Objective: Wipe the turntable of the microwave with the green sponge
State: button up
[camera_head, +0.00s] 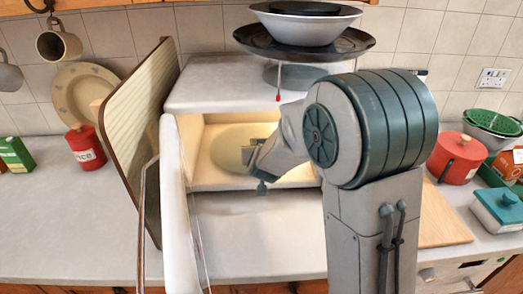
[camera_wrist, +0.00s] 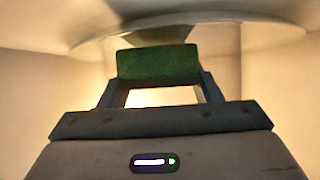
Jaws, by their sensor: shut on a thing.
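The microwave (camera_head: 205,88) stands on the counter with its door (camera_head: 177,215) swung open to the left. Its lit cavity holds the pale round turntable (camera_head: 228,140), which also shows in the wrist view (camera_wrist: 95,42) as a wide disc across the top. My gripper (camera_head: 252,155) reaches into the cavity from the right. In the wrist view my gripper (camera_wrist: 157,82) is shut on the green sponge (camera_wrist: 157,62), held across both fingertips. The sponge overlaps the near edge of the turntable; I cannot tell whether they touch. In the head view the sponge is not clear.
A dark pan with bowls (camera_head: 305,42) sits above the microwave. A tall ribbed board (camera_head: 140,120) stands left of the door. A red canister (camera_head: 86,147) is at left. A red pot (camera_head: 455,158) and wooden board (camera_head: 440,220) are at right. The left front counter is clear.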

jog(key=shift+f, duration=0.3)
jog(key=shift+w+d, duration=0.15)
jog(key=shift+w, duration=0.8)
jog(key=shift+w+d, duration=0.1)
jog(key=shift+w, duration=0.85)
jog(key=shift+w+f+b, duration=0.1)
jog(key=shift+f+b, duration=0.05)
jog(key=shift+b, duration=0.15)
jog(key=shift+s+a, duration=0.15)
jog(key=shift+s, duration=0.9)
jog(key=shift+s+a, duration=0.1)
jog(key=shift+s, duration=0.95)
notch_tip(320, 180, up, 6)
jog(key=p, duration=0.5)
jog(key=shift+p, duration=0.3)
jog(key=shift+w, duration=0.1)
